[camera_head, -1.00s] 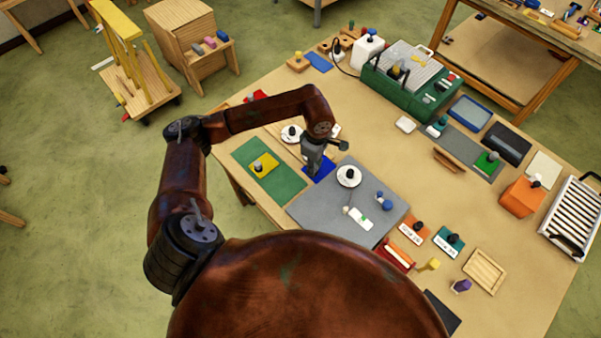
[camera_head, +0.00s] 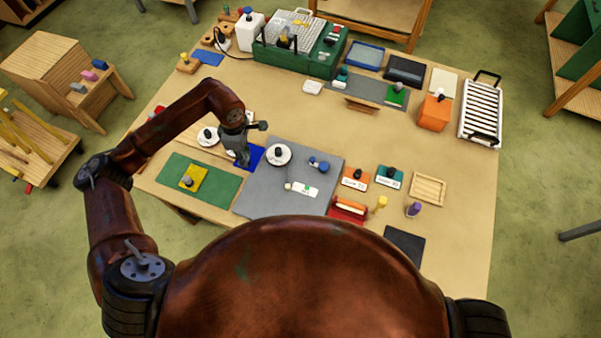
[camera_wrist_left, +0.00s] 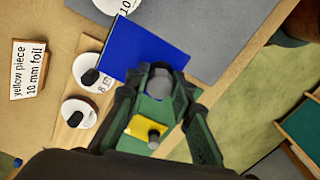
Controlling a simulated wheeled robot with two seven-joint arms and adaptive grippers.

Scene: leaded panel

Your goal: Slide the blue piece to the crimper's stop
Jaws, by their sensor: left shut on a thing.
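The blue piece (camera_head: 256,152) is a flat square by the upper left corner of the grey mat, between two white discs. In the left wrist view the blue piece (camera_wrist_left: 140,48) lies close to the white discs, one of which is partly covered. My left gripper (camera_head: 243,162) is over it, and in the wrist view the gripper (camera_wrist_left: 160,88) is shut on the piece's grey knob. I cannot tell for certain which object is the crimper or its stop. My right gripper does not show.
A yellow piece (camera_head: 192,178) with a knob lies on the green mat (camera_head: 222,188) to the left. White discs (camera_head: 278,154) flank the blue piece. The grey mat (camera_head: 300,160) carries small blue items and a white label.

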